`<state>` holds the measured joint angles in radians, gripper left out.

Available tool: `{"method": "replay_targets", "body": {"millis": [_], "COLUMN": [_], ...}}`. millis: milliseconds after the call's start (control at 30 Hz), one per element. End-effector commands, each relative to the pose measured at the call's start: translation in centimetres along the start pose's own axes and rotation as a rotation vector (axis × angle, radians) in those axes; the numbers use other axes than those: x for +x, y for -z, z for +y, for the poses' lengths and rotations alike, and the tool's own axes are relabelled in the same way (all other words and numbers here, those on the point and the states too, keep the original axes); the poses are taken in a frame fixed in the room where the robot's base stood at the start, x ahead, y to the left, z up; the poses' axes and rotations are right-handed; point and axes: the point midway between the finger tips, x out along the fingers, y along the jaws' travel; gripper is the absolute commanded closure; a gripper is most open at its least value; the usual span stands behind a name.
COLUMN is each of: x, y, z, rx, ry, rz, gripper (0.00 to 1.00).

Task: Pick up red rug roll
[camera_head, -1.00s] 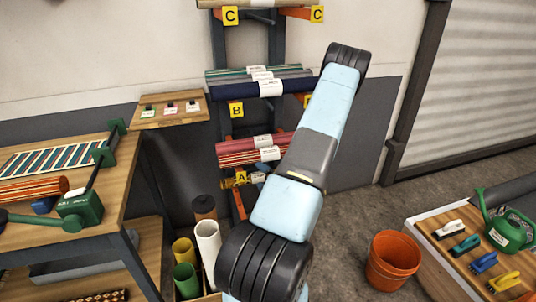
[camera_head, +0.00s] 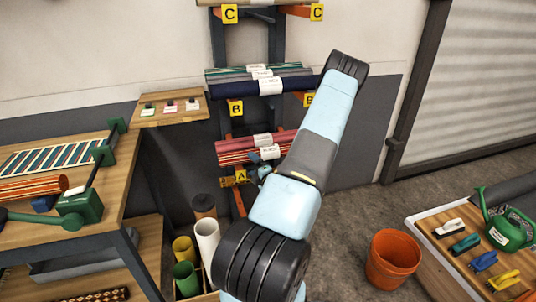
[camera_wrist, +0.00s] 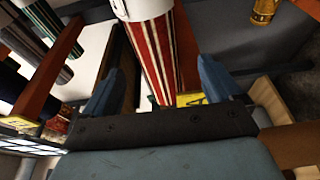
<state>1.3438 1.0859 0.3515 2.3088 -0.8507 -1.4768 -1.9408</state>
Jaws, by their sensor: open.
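Two red rolls lie on the rack's lower arms by the A tag in the head view: a plain pinkish-red one (camera_head: 238,145) and a red striped one (camera_head: 238,158) just below and in front. Each has a white label band. In the wrist view a red roll with pale stripes (camera_wrist: 160,50) and a white band runs between my gripper's two blue fingers (camera_wrist: 157,66). The fingers are apart, one to each side of it; I cannot tell whether they touch it. In the head view my gripper (camera_head: 262,170) shows small at the rolls' lower right, partly hidden by my arm.
The rack's B level above holds several rolls (camera_head: 225,80). A wooden bench (camera_head: 110,190) stands left, with upright rolls (camera_head: 207,240) in a box beside it. An orange bucket (camera_head: 393,260) and a low table of brushes (camera_head: 425,225) are right. Floor between is clear.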

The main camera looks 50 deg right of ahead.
Motion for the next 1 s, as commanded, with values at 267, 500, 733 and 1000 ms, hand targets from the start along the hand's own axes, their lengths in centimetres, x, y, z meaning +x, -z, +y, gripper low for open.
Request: {"method": "replay_targets", "body": {"millis": [267,500,733,1000], "x": [3.6,4.9,4.8,4.8], "y": [0.0,0.0,0.0,0.1], "z": [0.2,0.2,0.2,0.2], "rx": [0.0,0.0,0.0,0.0], "ry": [-0.001,0.0,0.0,0.0], "rz": [0.0,-0.001,0.0,0.0], "gripper": [0.08,0.08,0.15,0.41]}}
